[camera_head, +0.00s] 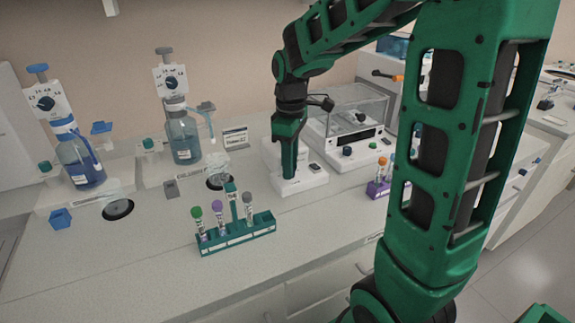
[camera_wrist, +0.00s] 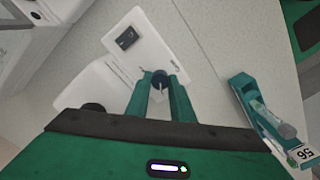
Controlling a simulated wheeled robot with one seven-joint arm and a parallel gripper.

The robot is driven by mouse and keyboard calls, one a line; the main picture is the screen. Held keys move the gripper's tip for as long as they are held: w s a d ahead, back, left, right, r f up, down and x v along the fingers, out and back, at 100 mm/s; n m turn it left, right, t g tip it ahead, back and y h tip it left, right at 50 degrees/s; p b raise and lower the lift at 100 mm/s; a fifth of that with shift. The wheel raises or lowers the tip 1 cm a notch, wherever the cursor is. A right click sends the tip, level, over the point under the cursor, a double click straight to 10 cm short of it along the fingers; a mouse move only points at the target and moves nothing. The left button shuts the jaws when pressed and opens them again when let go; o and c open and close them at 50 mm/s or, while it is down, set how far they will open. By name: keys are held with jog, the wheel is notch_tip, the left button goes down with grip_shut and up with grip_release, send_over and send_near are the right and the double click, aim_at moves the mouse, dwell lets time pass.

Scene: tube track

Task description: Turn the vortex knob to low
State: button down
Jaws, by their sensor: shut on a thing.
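The vortex mixer (camera_head: 289,184) is a white block on the bench, with a dark switch (camera_wrist: 127,38) on its front part in the wrist view. The vortex knob (camera_wrist: 159,79) is dark and round with a pale pointer line, on the mixer's top face. My gripper (camera_wrist: 160,86) points down at the mixer, with one green finger on each side of the knob, shut on it. In the head view my gripper (camera_head: 289,172) covers the knob, so its setting cannot be read there. The scale marks around the knob are too small to read.
A green rack (camera_head: 238,236) with several capped tubes stands in front, left of the mixer. A clear-lidded device (camera_head: 352,127) stands behind right, and a purple rack (camera_head: 379,189) sits right. Two dispenser bottles (camera_head: 82,163) (camera_head: 183,139) stand left. Bare bench lies in front.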

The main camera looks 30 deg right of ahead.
jog(key=shift+w+r, duration=0.15)
jog(key=shift+w, duration=0.1)
jog(key=shift+d, duration=0.1)
jog(key=c, duration=1.9)
grip_release()
jog(key=shift+o, duration=0.4)
jog(key=shift+s, duration=0.1)
notch_tip(320, 180, up, 11)
jog(key=shift+f, duration=0.2)
